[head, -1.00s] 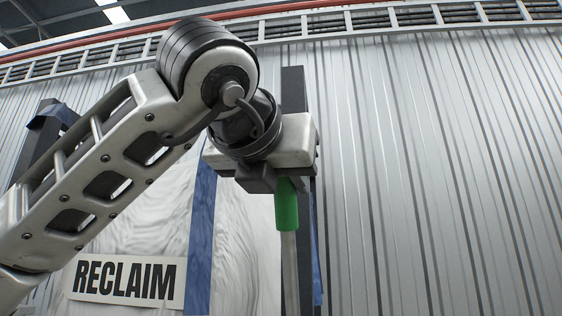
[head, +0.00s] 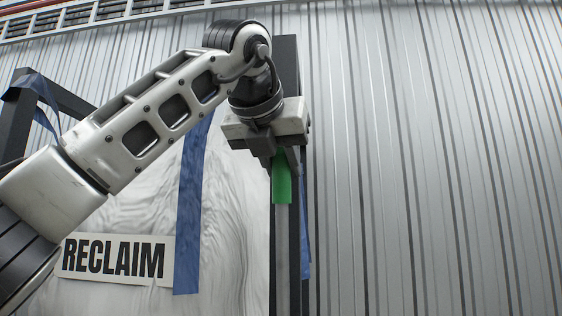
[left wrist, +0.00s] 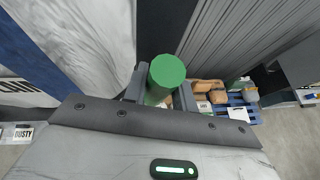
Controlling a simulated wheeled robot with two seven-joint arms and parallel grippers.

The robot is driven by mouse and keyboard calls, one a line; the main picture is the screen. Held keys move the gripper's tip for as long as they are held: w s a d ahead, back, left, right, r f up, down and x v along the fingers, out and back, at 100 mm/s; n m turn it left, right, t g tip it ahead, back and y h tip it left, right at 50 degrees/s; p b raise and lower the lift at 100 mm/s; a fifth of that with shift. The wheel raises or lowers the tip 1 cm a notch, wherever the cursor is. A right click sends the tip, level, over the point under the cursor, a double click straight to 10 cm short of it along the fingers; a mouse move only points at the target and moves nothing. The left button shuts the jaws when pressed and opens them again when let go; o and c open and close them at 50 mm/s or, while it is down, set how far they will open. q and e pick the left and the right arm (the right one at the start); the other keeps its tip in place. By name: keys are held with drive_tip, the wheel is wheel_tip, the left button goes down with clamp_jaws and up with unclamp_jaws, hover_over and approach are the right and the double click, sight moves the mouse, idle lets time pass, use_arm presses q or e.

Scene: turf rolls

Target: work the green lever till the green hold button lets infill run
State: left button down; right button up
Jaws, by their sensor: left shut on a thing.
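The green grip of the lever (head: 282,186) stands upright in the head view, on a grey metal shaft (head: 281,250). My left gripper (head: 281,158) is shut on the upper part of this grip from above. In the left wrist view the round green end of the grip (left wrist: 167,72) shows between my left gripper's two fingers (left wrist: 160,95). The lever's lower end is out of view. The green hold button is not seen in either view. My right gripper is not in view.
A dark post (head: 288,60) stands close behind the lever. A RECLAIM sign (head: 114,260) and blue strip (head: 190,210) are at left, before a ribbed metal wall (head: 430,150). A blue pallet (left wrist: 238,98) with brown goods (left wrist: 208,88) lies below in the left wrist view.

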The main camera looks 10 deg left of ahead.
use_arm(q)
drive_tip(key=c, duration=1.1)
unclamp_jaws()
drive_tip(key=shift+r, duration=0.1)
drive_tip(key=b+v, duration=0.1)
drive_tip(key=v, duration=1.5)
drive_tip(key=shift+a+b, duration=0.1)
drive_tip(key=shift+b, duration=0.25)
